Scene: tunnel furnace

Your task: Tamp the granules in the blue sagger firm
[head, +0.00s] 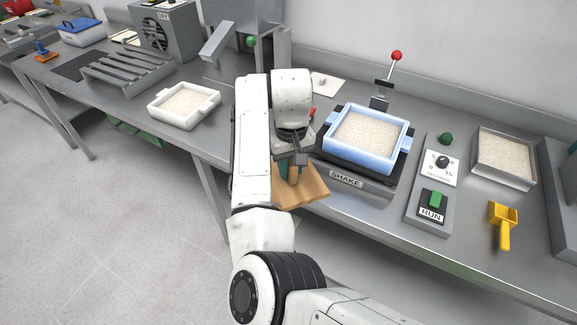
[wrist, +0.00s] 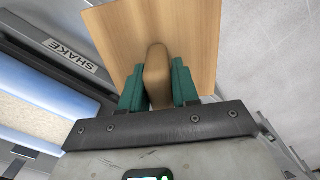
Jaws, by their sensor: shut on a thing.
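The blue sagger (head: 357,157) sits upright on the black top of the shaker, full of pale granules (head: 370,132) with a roughly level surface. Its blue wall also shows at the left of the wrist view (wrist: 32,122). My gripper (head: 292,172) is shut on the handle of a wooden tamper (head: 308,190), left of the sagger and apart from it. In the wrist view, the green fingers clasp the rounded handle (wrist: 157,72), and the square wooden plate (wrist: 205,30) lies beyond. The plate's underside is hidden.
The shaker (head: 346,180) has a red-knobbed lever (head: 396,56) behind it. To its right are a control box with a green RUN switch (head: 435,199), a metal tray of granules (head: 503,160) and a yellow scoop (head: 503,222). A white sagger (head: 168,118) stands left of my arm.

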